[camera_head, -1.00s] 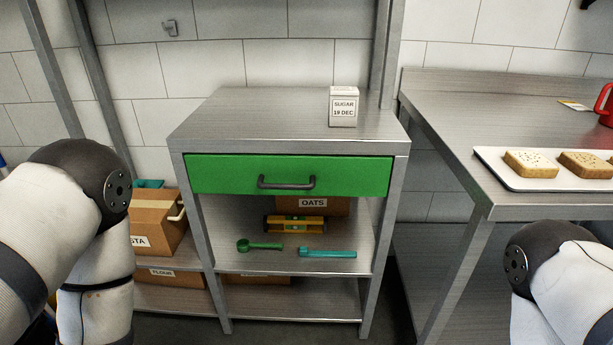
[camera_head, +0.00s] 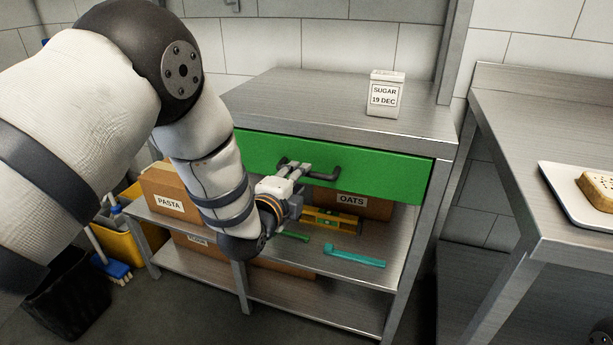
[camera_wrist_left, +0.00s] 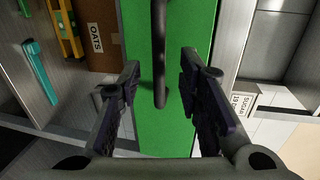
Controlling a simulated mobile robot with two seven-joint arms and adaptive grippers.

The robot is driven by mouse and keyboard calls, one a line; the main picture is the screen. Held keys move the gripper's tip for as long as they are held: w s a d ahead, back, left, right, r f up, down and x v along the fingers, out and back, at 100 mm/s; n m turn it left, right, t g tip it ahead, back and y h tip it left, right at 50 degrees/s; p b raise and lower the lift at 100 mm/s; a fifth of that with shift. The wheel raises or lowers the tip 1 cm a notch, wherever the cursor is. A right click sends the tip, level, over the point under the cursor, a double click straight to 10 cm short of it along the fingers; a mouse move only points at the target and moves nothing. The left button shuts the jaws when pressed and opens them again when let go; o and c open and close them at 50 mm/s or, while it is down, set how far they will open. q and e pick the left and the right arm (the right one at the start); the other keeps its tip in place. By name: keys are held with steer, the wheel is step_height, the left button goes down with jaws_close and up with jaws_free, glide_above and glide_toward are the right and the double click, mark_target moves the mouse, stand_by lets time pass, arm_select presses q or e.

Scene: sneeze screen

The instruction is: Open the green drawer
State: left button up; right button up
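The green drawer (camera_head: 381,174) is closed in the metal cabinet, under its top. Its dark bar handle (camera_head: 327,174) runs across the front. My left gripper (camera_head: 297,167) is at the left end of the handle. In the left wrist view the green drawer front (camera_wrist_left: 174,129) runs upright in the picture, and the handle (camera_wrist_left: 159,55) comes down between the two open fingers of my left gripper (camera_wrist_left: 160,85). The fingers stand apart on both sides of the handle, with gaps.
A sugar box (camera_head: 385,94) stands on the cabinet top. Below the drawer are an oats box (camera_head: 352,205), a yellow level (camera_head: 332,220) and a teal utensil (camera_head: 354,256). A metal table (camera_head: 530,150) with a tray (camera_head: 560,190) stands at right.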

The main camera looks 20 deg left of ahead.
arm_select(q)
steer(key=w, duration=0.2)
steer(key=w+f, duration=0.1)
steer(key=w, duration=0.1)
steer(key=shift+w+d+b, duration=0.15)
steer(key=shift+w+b, duration=0.15)
jaws_close()
arm_select(e)
steer(key=shift+s+f, duration=0.3)
steer(key=shift+f, duration=0.15)
